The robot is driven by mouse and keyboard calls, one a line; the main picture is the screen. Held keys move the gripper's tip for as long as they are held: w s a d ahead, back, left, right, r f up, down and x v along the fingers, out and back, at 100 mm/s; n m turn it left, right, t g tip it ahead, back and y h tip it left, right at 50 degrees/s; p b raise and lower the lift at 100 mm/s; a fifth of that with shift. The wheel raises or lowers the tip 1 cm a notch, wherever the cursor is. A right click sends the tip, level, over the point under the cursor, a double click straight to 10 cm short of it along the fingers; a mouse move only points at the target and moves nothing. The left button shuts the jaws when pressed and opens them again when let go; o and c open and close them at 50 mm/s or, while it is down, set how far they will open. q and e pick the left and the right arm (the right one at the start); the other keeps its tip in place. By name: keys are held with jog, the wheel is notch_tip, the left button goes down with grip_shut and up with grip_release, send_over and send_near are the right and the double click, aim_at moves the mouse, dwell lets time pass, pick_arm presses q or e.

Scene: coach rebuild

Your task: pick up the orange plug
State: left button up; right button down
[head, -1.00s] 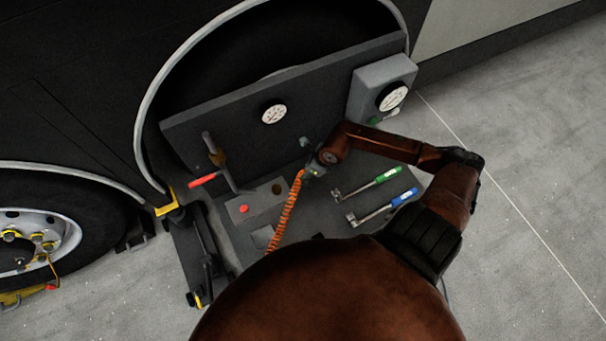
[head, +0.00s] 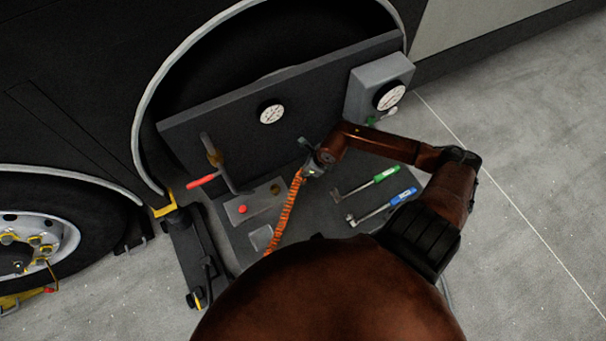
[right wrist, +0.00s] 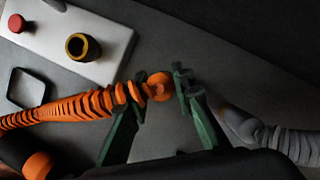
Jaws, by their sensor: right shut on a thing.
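The orange plug (right wrist: 158,86) is the rounded end of an orange coiled hose (right wrist: 75,105) in the right wrist view. My right gripper (right wrist: 160,95) is shut on it, with one green finger on each side. In the head view the right gripper (head: 313,167) is low in front of the dark upright panel, at the top end of the orange coil (head: 287,212). The plug itself is too small to make out there. My left gripper is not in view.
A pale plate with a red button (head: 242,209) and a brass ring (head: 275,188) lies left of the coil. A green-handled tool (head: 385,174) and a blue-handled tool (head: 403,196) lie to the right. A grey coil (right wrist: 270,135) is right of the fingers. A red-handled lever (head: 202,181) stands left.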

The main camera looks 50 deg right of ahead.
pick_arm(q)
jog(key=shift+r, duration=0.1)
pick_arm(e)
jog(key=shift+r, duration=0.1)
jog(key=shift+r, duration=0.25)
notch_tip(320, 180, up, 2)
jog(key=shift+r+p, duration=0.15)
jog(key=shift+p, duration=0.5)
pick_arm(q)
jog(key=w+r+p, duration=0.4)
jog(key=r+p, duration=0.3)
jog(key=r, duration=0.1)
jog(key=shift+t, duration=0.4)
pick_arm(e)
jog(key=s+a+r, duration=0.4)
jog(key=a+r, duration=0.1)
jog(key=r, duration=0.2)
jog(key=s+a+r, duration=0.5)
jog(key=r, duration=0.2)
jog(key=shift+s+a+r, duration=0.2)
jog(key=shift+s+r, duration=0.05)
jog(key=shift+r, duration=0.15)
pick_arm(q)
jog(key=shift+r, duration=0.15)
pick_arm(e)
jog(key=shift+w, duration=0.1)
